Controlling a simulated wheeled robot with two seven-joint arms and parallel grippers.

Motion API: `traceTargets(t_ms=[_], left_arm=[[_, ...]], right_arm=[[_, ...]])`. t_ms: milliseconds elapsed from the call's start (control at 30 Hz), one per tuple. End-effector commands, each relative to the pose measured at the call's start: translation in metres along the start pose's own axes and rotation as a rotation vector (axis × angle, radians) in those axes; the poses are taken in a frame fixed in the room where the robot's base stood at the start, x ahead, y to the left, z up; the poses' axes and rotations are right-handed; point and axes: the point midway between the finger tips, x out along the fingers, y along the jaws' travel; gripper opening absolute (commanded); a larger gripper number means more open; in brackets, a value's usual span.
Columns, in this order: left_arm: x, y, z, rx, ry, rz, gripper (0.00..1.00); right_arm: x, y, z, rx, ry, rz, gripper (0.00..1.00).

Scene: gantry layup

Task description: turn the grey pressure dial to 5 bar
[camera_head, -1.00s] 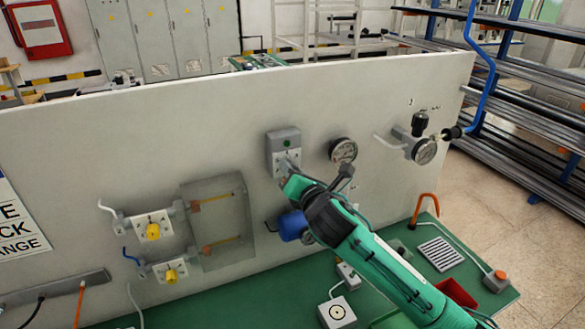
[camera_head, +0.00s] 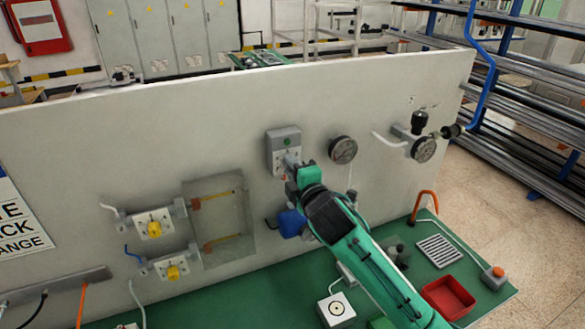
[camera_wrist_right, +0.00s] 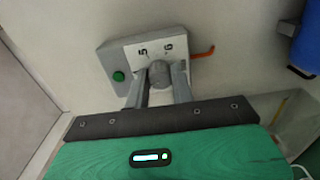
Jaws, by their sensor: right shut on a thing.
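The grey pressure dial (camera_wrist_right: 158,70) sits on a white scale plate on a grey box with a green button. In the head view this box (camera_head: 283,143) is on the white panel. My right gripper (camera_head: 294,167) reaches up to it, and its two fingers are shut on either side of the dial. In the wrist view the numbers 5 and 6 show just above the dial, which lies about between them. The pointer and the rest of the scale are hidden by the fingers, so I cannot read the setting. My left gripper is not in view.
A round gauge (camera_head: 343,150) is right of the box, and a blue part (camera_head: 291,223) is below it. Yellow-handled valves (camera_head: 154,228) and a clear cover (camera_head: 219,217) are to the left. A red tray (camera_head: 448,299) lies on the green bench.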

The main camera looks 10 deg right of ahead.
Motion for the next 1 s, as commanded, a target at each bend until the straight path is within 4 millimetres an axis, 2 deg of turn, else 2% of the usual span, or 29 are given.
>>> traceTargets(t_ms=[1000], left_arm=[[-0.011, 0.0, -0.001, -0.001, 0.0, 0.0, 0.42]], right_arm=[[0.0, -0.001, 0.0, 0.966, -0.002, -0.003, 0.01]])
